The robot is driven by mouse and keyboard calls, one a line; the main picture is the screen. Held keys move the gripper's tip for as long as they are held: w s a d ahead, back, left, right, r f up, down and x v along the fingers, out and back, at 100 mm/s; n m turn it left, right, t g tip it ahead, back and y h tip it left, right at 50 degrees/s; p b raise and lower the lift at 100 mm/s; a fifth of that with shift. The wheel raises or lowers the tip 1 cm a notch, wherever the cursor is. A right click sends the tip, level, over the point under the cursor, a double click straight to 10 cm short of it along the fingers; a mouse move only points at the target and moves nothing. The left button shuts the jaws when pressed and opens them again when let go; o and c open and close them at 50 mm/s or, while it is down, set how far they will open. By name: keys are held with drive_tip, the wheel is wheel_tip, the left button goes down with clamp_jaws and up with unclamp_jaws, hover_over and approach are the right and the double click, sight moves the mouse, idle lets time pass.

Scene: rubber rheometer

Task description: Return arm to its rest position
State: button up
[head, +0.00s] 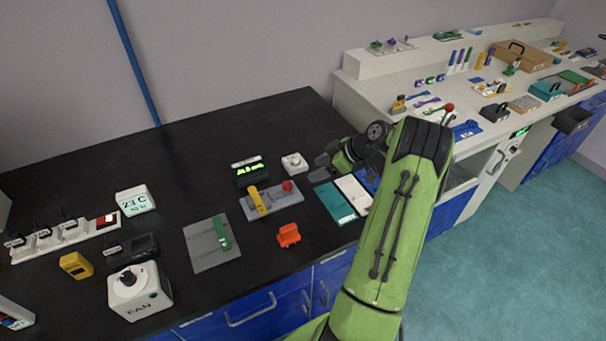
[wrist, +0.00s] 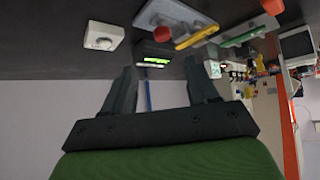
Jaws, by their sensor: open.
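My green arm (head: 405,220) reaches up from the bottom of the head view. My gripper (head: 322,168) is at its far end, above the black bench near the white knob box. In the wrist view my gripper (wrist: 165,75) shows two dark fingers spread apart with nothing between them. The wrist view is upside down, with the bench top along its upper edge. The gripper's contact with the bench cannot be told, but it appears raised and apart from the items.
Near the gripper are a white knob box (head: 294,162), a green-lit display (head: 249,171), a grey device with a yellow handle (head: 272,203), coloured panels (head: 335,203) and an orange item (head: 288,235). A FAN box (head: 139,291) stands front left. A white bench (head: 375,88) with several items is right.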

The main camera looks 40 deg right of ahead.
drive_tip(key=v, duration=0.3)
drive_tip(key=shift+s+d+r, duration=0.1)
drive_tip(key=shift+s+r, duration=0.1)
drive_tip(key=a+r+m+g+h, duration=0.1)
drive_tip(key=a+r+g, duration=0.1)
drive_tip(key=a+r, duration=0.75)
drive_tip(key=a+r+m+g+h, duration=0.15)
drive_tip(key=a+r, duration=0.25)
drive_tip(key=a, duration=1)
drive_tip(key=s+a+m, duration=0.1)
drive_tip(key=s+a, duration=0.2)
drive_tip(key=s, duration=0.3)
drive_tip(key=s+a+r+m+t+h, duration=0.1)
drive_tip(key=s+a, duration=0.2)
drive_tip(key=s, duration=0.4)
drive_tip(key=s+a+m+h, duration=0.1)
drive_tip(key=s+a, duration=0.2)
drive_tip(key=s, duration=0.3)
drive_tip(key=shift+s+a+r, duration=0.15)
drive_tip(key=shift+s+r, duration=0.05)
